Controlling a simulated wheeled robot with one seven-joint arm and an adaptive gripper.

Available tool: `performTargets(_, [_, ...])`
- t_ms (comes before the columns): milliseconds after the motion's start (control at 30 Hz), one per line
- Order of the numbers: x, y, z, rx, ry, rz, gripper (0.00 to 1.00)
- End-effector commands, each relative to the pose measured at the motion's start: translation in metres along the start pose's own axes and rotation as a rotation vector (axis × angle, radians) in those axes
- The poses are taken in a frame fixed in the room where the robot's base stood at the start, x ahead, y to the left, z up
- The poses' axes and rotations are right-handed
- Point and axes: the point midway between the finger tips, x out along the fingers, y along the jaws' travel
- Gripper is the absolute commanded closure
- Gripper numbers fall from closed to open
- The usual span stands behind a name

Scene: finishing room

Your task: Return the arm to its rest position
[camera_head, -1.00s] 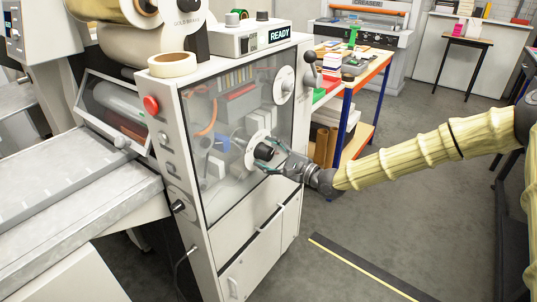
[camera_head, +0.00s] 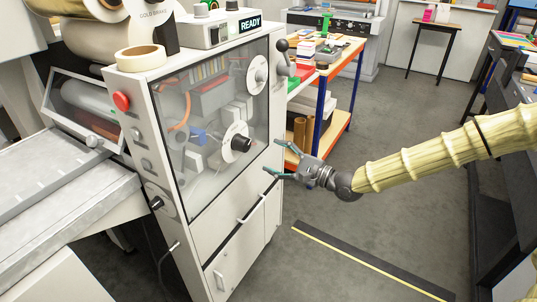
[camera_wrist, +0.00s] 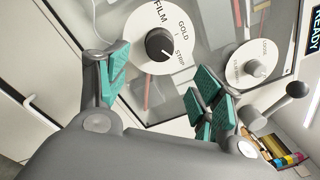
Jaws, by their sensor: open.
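My gripper (camera_head: 274,160) is open and empty, in the air just right of the white machine (camera_head: 228,245). My arm reaches in from the right edge in its yellowish ribbed sleeve. In the wrist view my gripper (camera_wrist: 155,85) shows its teal finger pads spread wide. Beyond them is a white dial with a black knob (camera_wrist: 160,45), lettered FILM, GOLD and STRIP. The same dial knob (camera_head: 241,144) is on the machine's clear front panel in the head view. The fingers are apart from the knob.
A second dial (camera_head: 257,75) and a ball-ended lever (camera_head: 282,47) are near the machine's upper right. A blue-legged workbench (camera_head: 322,105) with loose items stands behind my gripper. A black strip with a yellow edge (camera_head: 365,264) lies on the floor. Open grey floor surrounds it.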

Motion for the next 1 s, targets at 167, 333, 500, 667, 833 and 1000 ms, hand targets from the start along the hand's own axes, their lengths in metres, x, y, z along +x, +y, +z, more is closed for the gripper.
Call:
performTargets(167, [-0.005,0.0,0.001,0.0,-0.001,0.0,0.34])
performTargets(333, [-0.005,0.0,0.001,0.0,-0.001,0.001,0.34])
performTargets(500, [-0.005,0.0,0.0,0.0,-0.001,0.0,0.34])
performTargets(667, [-0.004,0.013,-0.002,-0.01,0.014,0.017,0.34])
performTargets(833, [-0.007,0.076,-0.016,-0.078,0.091,0.108,0.34])
performTargets(1000, [-0.025,0.164,-0.034,-0.199,0.192,0.264,0.34])
